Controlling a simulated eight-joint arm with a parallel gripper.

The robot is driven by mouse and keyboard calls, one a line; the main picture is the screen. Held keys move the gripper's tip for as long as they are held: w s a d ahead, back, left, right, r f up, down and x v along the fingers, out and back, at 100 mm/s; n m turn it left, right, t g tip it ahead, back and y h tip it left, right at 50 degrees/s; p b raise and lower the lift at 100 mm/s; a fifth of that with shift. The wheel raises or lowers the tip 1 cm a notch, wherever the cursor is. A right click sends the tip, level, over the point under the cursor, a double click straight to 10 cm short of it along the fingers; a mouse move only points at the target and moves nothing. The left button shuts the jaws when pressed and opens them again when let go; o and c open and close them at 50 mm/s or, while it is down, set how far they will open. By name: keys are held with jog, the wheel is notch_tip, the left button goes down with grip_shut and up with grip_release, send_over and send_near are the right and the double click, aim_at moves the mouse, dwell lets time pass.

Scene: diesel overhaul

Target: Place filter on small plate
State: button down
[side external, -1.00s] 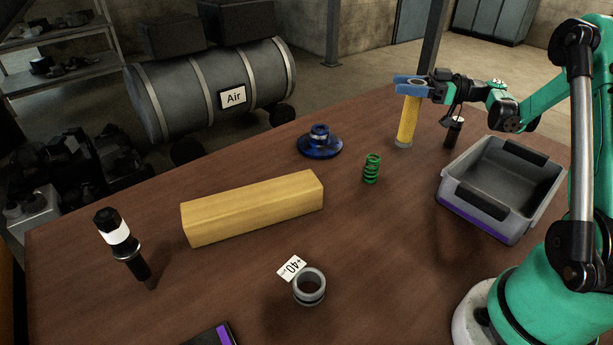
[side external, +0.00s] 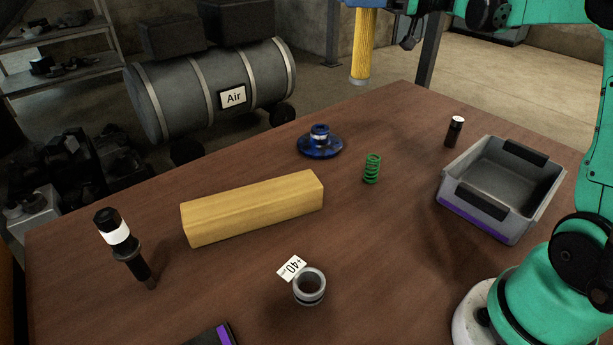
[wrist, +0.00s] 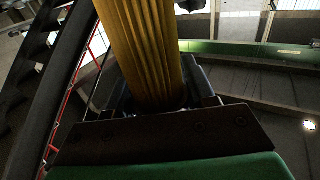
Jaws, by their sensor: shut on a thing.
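The filter is a yellow pleated cylinder (side external: 361,50) with a pale lower end. It hangs nearly upright in the air near the table's far edge in the side view. My gripper (side external: 369,4) is shut on its upper part, with blue fingers just showing at the top edge of the picture. In the wrist view the filter (wrist: 145,50) fills the upper middle, between the dark jaws. A blue round disc with a raised hub (side external: 320,145) lies on the table below and left of the filter; it may be the small plate, but I cannot tell for sure.
On the table (side external: 380,260) are a green spring (side external: 372,169), a yellow block (side external: 253,208), a dark injector-like part (side external: 122,243), a grey ring (side external: 309,287) beside a "40" card (side external: 291,267), a small dark cylinder (side external: 454,131) and a grey bin (side external: 500,190).

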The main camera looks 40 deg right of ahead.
jog(key=a+n+g+y, duration=0.2)
jog(key=a+n+g, duration=0.4)
jog(key=a, duration=1.1)
jog(key=s+a+r+n+g+h, duration=0.1)
jog(key=s+a+n+g, duration=0.2)
jog(key=s+a+g, duration=0.7)
jog(key=s+a+n+g+h, duration=0.1)
jog(key=s+a+n+g, duration=0.25)
jog(key=s+a, duration=0.7)
notch_tip(320, 180, down, 20)
jog(key=w+a, duration=0.2)
jog(key=a, duration=0.1)
jog(key=shift+w+n, duration=0.1)
jog(key=shift+n, duration=0.15)
jog(key=shift+c, duration=1.5)
grip_release()
